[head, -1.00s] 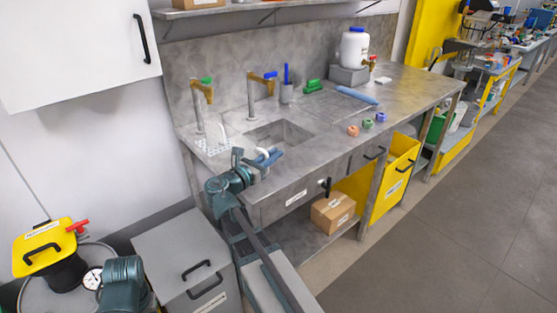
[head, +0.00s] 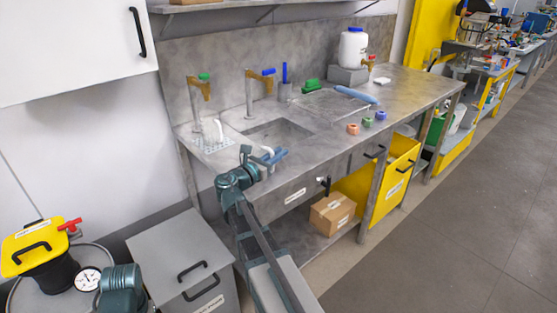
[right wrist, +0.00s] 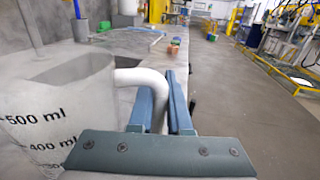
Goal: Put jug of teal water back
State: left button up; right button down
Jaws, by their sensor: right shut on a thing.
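My right gripper (head: 277,157) is at the front edge of the sink counter in the head view. It is shut on the white curved handle of a jug (head: 267,151). In the right wrist view the blue fingers (right wrist: 162,105) close around that handle, and the pale translucent jug (right wrist: 62,110) stands upright to their left with ml markings. No teal colour shows in the visible part of the jug. In the head view its body is hard to make out against the grey counter. My left gripper is out of view.
The sink basin (head: 277,135) lies just behind the jug. A white perforated mat (head: 212,146) with another white handle-like shape is left of it, below a green-topped tap (head: 199,95). Coloured rings (head: 353,128) sit near the counter edge. A grey cabinet (head: 175,250) stands at front left.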

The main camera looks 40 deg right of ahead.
jog(key=shift+r, duration=0.1)
jog(key=shift+f, duration=0.25)
jog(key=c, duration=0.9)
grip_release()
jog(key=shift+o, duration=0.2)
jog(key=shift+r, duration=0.15)
jog(key=shift+r, duration=0.25)
jog(key=v, duration=1.2)
jog(key=shift+f, duration=0.1)
